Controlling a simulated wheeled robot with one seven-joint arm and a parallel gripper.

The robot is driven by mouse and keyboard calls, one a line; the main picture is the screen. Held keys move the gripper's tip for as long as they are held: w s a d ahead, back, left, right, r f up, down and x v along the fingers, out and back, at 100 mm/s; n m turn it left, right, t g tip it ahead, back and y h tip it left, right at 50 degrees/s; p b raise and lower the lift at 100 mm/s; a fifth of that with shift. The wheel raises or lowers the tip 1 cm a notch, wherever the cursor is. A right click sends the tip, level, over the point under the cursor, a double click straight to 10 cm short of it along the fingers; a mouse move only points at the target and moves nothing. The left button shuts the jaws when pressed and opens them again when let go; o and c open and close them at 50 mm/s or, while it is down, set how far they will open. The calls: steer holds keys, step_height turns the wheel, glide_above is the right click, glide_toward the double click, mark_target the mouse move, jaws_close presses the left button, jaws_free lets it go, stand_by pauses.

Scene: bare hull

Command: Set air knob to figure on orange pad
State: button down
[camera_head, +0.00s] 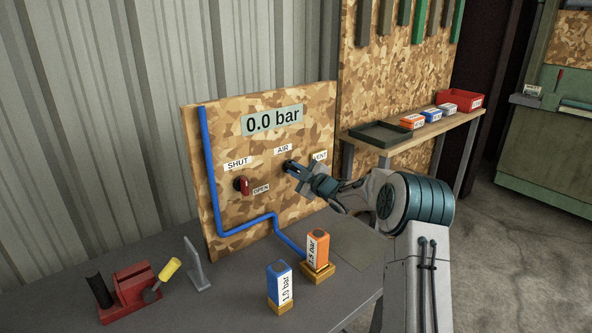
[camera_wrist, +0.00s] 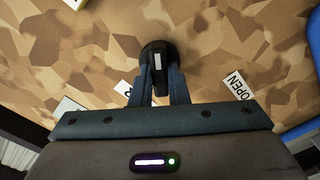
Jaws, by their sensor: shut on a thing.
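The air knob (camera_wrist: 155,54) is black with a pale pointer mark, on a camouflage-patterned board (camera_head: 230,160) under the AIR label. My gripper (camera_head: 291,167) is shut on it; in the wrist view its two fingers (camera_wrist: 161,86) lie on either side of the knob. The display (camera_head: 272,120) above reads 0.0 bar. An orange block (camera_head: 317,249) stands upright on a wooden base on the bench; its label seems to read 1.5 or 1.6 bar, the last digit being unclear. A blue block (camera_head: 279,284) beside it is labelled 1.0 bar.
A red valve handle (camera_head: 243,185) sits left of the knob, between SHUT and OPEN labels. A blue pipe (camera_head: 212,175) runs down the board. A red vise-like tool (camera_head: 135,284) stands on the bench's left.

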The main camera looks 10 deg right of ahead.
steer(key=m+p, duration=0.2)
steer(key=m, duration=0.3)
steer(key=shift+d+r, duration=0.1)
steer(key=shift+m+p, duration=1.25)
steer(key=shift+m, duration=1.15)
steer(key=shift+f, duration=0.2)
steer(key=c, duration=1.4)
jaws_free()
steer(key=shift+r, duration=0.1)
steer(key=b+v, duration=0.2)
steer(key=v, duration=1.1)
steer(key=shift+s+d, duration=0.25)
steer(key=shift+s, duration=0.05)
